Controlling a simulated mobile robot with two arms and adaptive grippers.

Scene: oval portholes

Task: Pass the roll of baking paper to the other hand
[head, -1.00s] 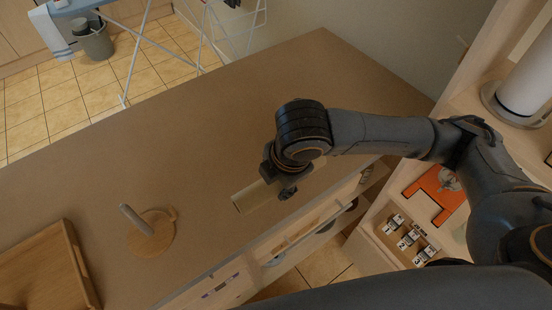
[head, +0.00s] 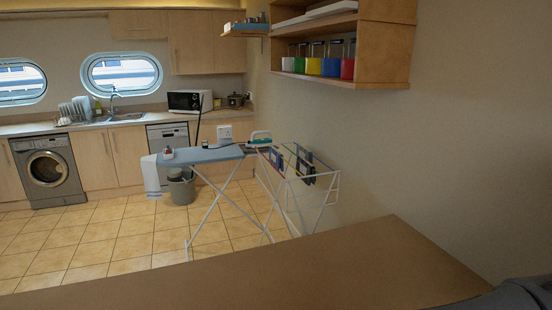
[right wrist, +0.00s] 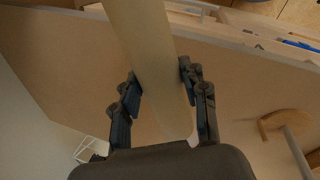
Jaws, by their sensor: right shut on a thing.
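The roll of baking paper (right wrist: 145,45), a pale beige tube, runs from the top edge of the right wrist view down between the fingers of my right gripper (right wrist: 160,80). The fingers are shut on it, one on each side. It is held above the brown counter; its upper end is cut off by the picture edge. In the head view the roll and both grippers are out of sight; only a dark part of my arm shows at the bottom right corner. My left gripper is in neither view.
A brown counter (head: 290,275) fills the front of the head view. Beyond it stand an ironing board (head: 200,154) and a drying rack (head: 310,180). A wooden stand with a post (right wrist: 285,122) is on the counter in the right wrist view.

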